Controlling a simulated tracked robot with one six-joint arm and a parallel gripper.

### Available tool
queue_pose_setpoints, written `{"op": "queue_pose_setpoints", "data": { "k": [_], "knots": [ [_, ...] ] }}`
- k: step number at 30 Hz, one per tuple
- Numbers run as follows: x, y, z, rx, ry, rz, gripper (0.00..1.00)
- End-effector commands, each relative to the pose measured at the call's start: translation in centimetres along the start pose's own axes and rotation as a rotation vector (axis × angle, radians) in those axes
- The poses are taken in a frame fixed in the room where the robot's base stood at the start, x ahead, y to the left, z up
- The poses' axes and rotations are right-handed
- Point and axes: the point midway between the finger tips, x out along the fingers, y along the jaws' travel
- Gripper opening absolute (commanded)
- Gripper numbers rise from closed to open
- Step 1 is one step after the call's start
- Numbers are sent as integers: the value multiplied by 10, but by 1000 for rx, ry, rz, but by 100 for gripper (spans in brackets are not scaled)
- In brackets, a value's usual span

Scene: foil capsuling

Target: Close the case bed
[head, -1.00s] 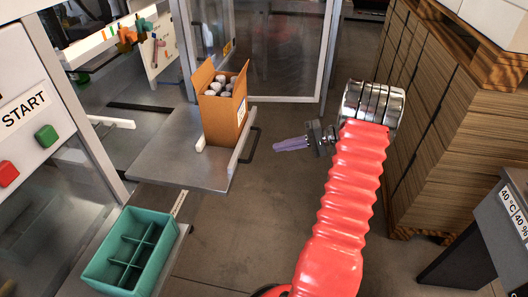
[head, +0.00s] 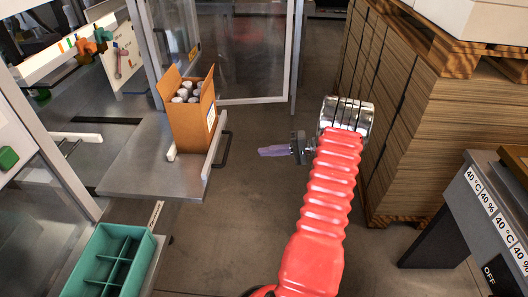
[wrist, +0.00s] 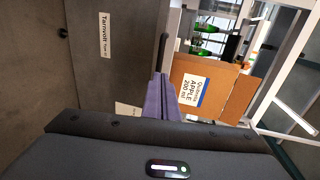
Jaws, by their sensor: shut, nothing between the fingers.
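The case bed (head: 140,178) is a grey metal plate that sticks out from the machine at the left in the head view. A black handle (head: 224,150) is on its right side. An open cardboard case (head: 192,128) with several capped bottles stands on it. My gripper (head: 262,151) is shut and empty, to the right of the handle and apart from it, over the floor. In the wrist view my purple fingers (wrist: 161,100) point toward the bed's edge and the handle (wrist: 167,48), with the labelled case (wrist: 200,88) to the right.
A teal divided crate (head: 108,262) is at the lower left. An open glass door (head: 247,60) stands behind the bed. Stacked cardboard (head: 420,110) on pallets and a grey control cabinet (head: 490,215) are at the right. The floor (head: 230,235) between is clear.

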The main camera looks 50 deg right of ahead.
Motion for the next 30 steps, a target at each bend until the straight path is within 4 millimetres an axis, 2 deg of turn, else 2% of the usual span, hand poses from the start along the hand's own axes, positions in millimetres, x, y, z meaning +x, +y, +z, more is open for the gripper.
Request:
{"op": "queue_pose_setpoints", "data": {
  "k": [21, 30],
  "knots": [
    [108, 0, 1, 1, -2, 1, 0],
    [121, 0, 0, 1, 1, 1, 0]
  ]
}}
